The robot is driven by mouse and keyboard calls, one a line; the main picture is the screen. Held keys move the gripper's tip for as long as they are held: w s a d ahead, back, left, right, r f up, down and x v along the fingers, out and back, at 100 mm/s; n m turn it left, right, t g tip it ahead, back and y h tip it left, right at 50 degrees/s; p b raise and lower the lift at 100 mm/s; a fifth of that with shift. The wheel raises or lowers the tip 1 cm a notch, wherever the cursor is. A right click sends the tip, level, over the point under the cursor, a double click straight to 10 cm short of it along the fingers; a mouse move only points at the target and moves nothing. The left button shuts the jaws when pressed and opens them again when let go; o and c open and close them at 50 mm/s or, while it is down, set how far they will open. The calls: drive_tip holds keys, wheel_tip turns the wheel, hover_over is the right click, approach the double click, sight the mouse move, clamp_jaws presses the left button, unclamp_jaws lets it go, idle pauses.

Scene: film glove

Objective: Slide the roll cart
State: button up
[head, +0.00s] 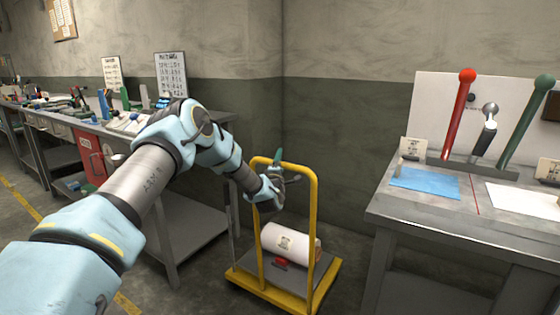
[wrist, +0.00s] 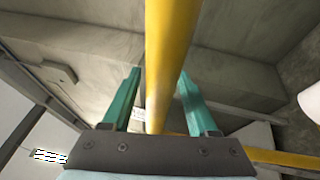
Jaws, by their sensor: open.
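The roll cart (head: 315,215) is a low cart with a yellow tube handle, standing on the floor between the two benches. A white roll (head: 283,238) with a printed label lies on its deck. My gripper (head: 278,160) is at the top bar of the handle. In the wrist view my gripper (wrist: 161,80) is open, with a green finger on each side of a yellow handle tube (wrist: 168,50). The tube runs between the fingers, and I see no firm contact on either side. My wrist hides part of the handle's top.
A grey bench (head: 400,205) at the right carries red and green levers, a blue sheet (head: 425,183) and a white sheet. A long workbench (head: 205,125) with tools stands at the left. The wall is close behind the cart. A small red part (head: 281,264) sits by the roll.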

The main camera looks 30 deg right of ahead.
clamp_jaws()
idle(0.5)
idle(0.9)
